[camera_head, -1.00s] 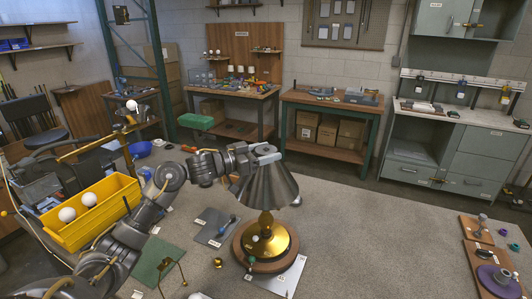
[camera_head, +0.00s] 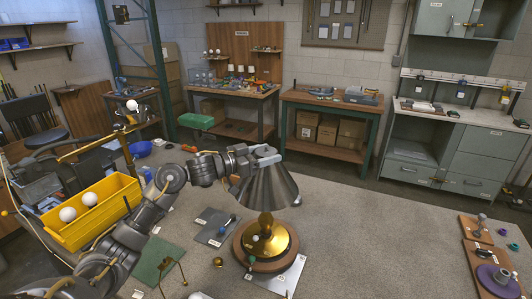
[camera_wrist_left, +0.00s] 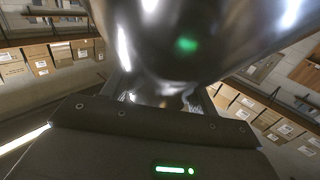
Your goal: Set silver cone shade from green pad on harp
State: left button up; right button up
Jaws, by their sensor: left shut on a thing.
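The silver cone shade (camera_head: 264,188) hangs upright, wide end down, over the brass lamp base (camera_head: 265,240) on its round wooden foot. My left gripper (camera_head: 262,154) is shut on the shade at its narrow top. In the left wrist view the shining shade (camera_wrist_left: 190,35) fills the top middle between the fingers. The harp is hidden, so I cannot tell whether the shade touches it. The green pad (camera_head: 150,257) lies at the lower left with a thin brass wire stand at its edge. My right gripper is not in view.
A yellow bin (camera_head: 95,215) with white bulbs stands at the left. Wooden boards with parts (camera_head: 490,265) lie at the far right. The table right of the lamp is clear.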

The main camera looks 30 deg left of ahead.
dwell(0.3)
pick_arm(q)
jog(key=o, duration=1.8)
jog(key=shift+s+a+f, duration=0.1)
jog(key=shift+s, duration=0.05)
jog(key=b+v, duration=0.4)
jog(key=v, duration=0.6)
jog(key=shift+s+a, duration=0.1)
jog(key=shift+s, duration=0.1)
